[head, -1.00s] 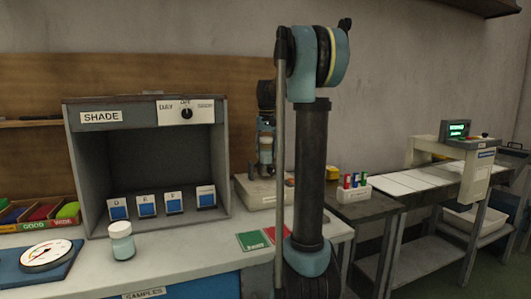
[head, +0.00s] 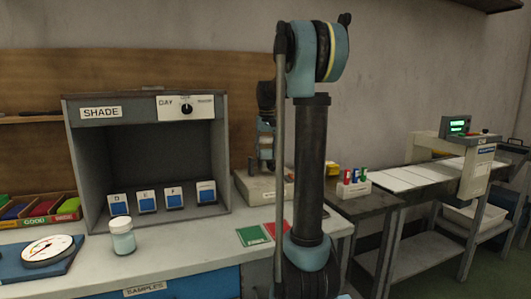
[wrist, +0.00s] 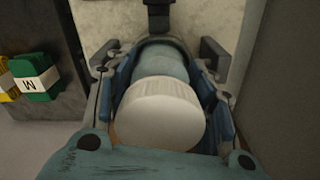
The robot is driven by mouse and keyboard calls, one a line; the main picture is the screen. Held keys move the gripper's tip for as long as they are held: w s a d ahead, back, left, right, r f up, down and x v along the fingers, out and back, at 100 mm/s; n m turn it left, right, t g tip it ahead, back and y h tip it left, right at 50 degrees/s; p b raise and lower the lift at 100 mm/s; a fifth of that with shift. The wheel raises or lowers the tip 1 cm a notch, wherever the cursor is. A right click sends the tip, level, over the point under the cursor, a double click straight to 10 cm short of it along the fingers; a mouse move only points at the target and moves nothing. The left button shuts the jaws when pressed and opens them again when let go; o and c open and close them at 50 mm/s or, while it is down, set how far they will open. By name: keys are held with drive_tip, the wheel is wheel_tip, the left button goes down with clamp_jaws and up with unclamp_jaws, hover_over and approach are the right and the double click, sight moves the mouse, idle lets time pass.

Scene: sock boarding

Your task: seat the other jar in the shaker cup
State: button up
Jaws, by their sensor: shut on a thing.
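One jar (head: 122,237), with a white lid and pale teal body, stands upright on the bench in front of the shade box. My gripper (head: 266,160) is low over the grey shaker unit (head: 256,188) right of that box. In the wrist view my gripper (wrist: 167,80) is shut on the other jar, whose white lid (wrist: 160,110) faces the camera between the blue finger pads. A teal rounded shape lies beyond the lid; I cannot tell if it is jar body or cup. The shaker cup is not clearly visible, so whether the jar touches it cannot be told.
The shade box (head: 148,155) with several blue-marked cards stands left of my gripper. A green card (head: 253,236) and a red card lie on the bench front. A round gauge (head: 47,250) sits at left. A marker rack (head: 353,186) stands on the lower table at right.

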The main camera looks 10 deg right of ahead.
sight(266, 137)
drive_tip(key=shift+f, duration=0.15)
drive_tip(key=o, duration=1.4)
drive_tip(key=shift+c, duration=0.2)
wheel_tip(266, 137, up, 12)
drive_tip(key=shift+s+f, duration=0.1)
